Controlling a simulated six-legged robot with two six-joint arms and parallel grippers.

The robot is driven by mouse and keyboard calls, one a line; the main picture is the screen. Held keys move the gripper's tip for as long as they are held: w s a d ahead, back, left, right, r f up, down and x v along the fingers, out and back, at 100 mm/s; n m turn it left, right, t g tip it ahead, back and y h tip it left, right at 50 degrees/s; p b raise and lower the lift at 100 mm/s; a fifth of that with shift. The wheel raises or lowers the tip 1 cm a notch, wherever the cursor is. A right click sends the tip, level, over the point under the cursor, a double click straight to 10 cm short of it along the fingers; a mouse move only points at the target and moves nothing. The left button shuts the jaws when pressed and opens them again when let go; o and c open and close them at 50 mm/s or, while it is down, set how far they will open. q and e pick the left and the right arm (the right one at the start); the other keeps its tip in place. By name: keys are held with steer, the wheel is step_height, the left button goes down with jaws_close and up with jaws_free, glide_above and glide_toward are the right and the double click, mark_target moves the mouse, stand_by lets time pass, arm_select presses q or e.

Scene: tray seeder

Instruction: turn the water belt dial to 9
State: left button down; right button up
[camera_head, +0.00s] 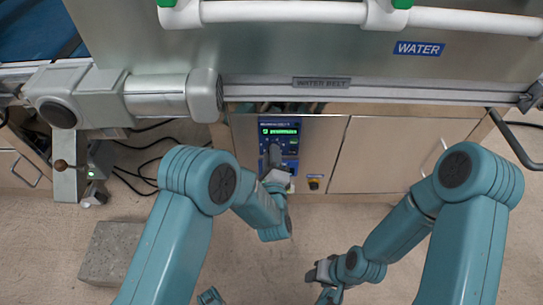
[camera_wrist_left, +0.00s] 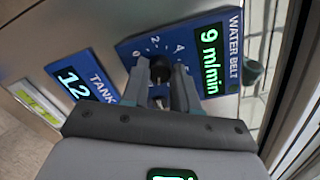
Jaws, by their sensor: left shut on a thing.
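The blue WATER BELT panel (camera_wrist_left: 190,30) fills the upper part of the left wrist view. Its green display (camera_wrist_left: 211,60) reads 9 m/min. The black water belt dial (camera_wrist_left: 160,70) is below and left of the display, with scale marks 0, 2 and 4 showing; the dial's pointer is hidden. My left gripper (camera_wrist_left: 161,88) is shut on the dial, a finger on each side. In the head view, my left gripper (camera_head: 274,160) is at the blue control panel (camera_head: 291,145), covering the dial. My right gripper (camera_head: 318,272) is low in the head view, away from the panel; its jaws are unclear.
A TANK panel (camera_wrist_left: 78,82) reading 12 sits left of the water belt panel. A yellow and black button (camera_head: 314,183) is right of and below the panel. A metal rail (camera_head: 380,92) runs above the cabinet. A grey block (camera_head: 112,252) lies on the floor at left.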

arm_select(q)
steer(key=shift+w+r, duration=0.1)
steer(key=shift+r, duration=0.05)
steer(key=c, duration=1)
jaws_free()
steer(key=shift+c, duration=0.2)
steer(key=shift+o, duration=1)
steer(key=shift+d, duration=0.1)
steer(key=shift+s, duration=0.2)
